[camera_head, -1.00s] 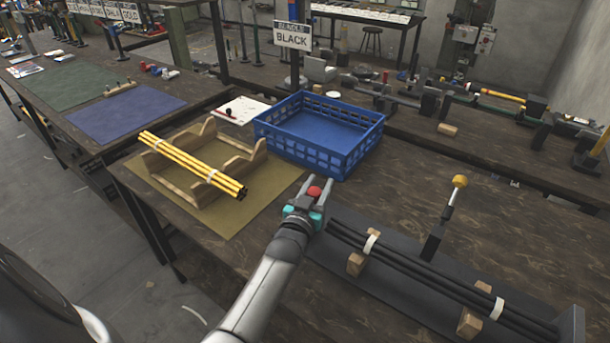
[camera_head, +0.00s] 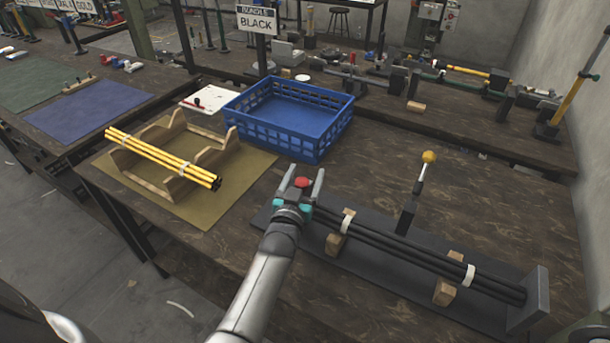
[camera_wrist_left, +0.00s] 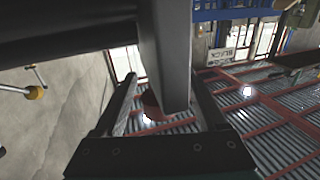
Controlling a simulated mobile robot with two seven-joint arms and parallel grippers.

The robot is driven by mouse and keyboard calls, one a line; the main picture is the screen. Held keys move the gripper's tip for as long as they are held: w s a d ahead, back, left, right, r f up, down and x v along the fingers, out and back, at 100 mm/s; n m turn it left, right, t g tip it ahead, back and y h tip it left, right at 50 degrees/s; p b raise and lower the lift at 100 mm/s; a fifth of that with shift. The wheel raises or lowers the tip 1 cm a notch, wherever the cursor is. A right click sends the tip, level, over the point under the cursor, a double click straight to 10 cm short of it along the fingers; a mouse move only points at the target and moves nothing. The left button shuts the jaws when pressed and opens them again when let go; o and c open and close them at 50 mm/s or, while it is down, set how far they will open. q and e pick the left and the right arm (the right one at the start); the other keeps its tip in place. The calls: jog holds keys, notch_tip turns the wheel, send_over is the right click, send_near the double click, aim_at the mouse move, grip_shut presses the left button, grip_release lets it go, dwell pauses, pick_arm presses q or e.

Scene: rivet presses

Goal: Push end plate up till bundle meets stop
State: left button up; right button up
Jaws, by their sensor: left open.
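The black rod bundle (camera_head: 400,246), tied with white bands, lies on wooden blocks on a dark grey base. A grey upright plate (camera_head: 528,300) stands at its right end, and the rods reach close to it; I cannot tell whether they touch. My left gripper (camera_head: 303,178) is open at the bundle's left end, its fingers on either side of a red knob (camera_head: 302,182). In the left wrist view, a grey bar (camera_wrist_left: 172,55) stands between the open fingers, with the red knob (camera_wrist_left: 152,104) behind it. The gripper hides much of this end. My right gripper is out of view.
A lever with a yellow ball (camera_head: 429,157) rises behind the bundle. A blue crate (camera_head: 318,143) stands behind my gripper. A wooden cradle (camera_head: 172,186) with yellow rods is to the left. The table between crate and lever is clear.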

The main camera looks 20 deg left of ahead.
pick_arm(q)
jog(key=s+d+p, duration=0.2)
jog(key=s, duration=1.3)
jog(key=shift+d, duration=0.4)
